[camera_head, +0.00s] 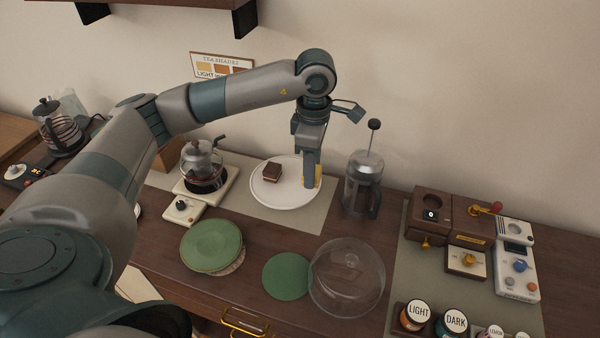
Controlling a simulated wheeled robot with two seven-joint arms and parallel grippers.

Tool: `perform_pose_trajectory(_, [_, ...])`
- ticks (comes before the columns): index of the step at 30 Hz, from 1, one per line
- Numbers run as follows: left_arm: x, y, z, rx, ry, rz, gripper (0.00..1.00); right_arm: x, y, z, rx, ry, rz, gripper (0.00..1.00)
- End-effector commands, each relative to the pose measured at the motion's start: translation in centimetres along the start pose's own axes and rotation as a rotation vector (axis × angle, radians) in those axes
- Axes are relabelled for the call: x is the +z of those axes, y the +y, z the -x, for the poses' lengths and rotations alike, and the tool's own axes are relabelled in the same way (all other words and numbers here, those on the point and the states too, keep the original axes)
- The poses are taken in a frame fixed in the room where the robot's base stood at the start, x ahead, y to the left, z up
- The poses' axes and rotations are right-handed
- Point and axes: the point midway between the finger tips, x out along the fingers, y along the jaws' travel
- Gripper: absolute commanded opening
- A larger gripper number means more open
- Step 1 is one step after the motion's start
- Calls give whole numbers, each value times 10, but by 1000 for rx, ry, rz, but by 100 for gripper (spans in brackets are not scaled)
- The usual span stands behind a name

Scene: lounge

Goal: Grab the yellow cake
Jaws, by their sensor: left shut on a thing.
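The yellow cake (318,174) shows as a small yellow patch at the right side of a white round plate (283,199). My left gripper (311,178) points down over that side of the plate and is shut on the yellow cake. Its fingers hide most of the cake, and I cannot tell whether the cake touches the plate. A brown chocolate cake piece (272,173) sits on the plate, left of the gripper. My right gripper is not in view.
A French press (362,186) stands close to the right of the plate. A glass coffee maker (203,168) stands to its left. A glass dome (347,280), a green round mat (287,277) and green plates (211,244) lie in front. Grinder-like devices (453,218) stand at the right.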

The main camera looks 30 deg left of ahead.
Motion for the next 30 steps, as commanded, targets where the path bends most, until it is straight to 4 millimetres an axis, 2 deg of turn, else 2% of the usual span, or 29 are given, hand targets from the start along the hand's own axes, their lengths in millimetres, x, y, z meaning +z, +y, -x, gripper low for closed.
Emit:
perform_pose_trajectory(2, [10,-8,5,4,-2,-5,14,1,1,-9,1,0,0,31])
perform_pose_trajectory(9, [24,-22,19,0,1,-2,14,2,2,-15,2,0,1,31])
perform_pose_trajectory(30, [25,-24,21,0,1,0,14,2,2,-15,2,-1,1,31])
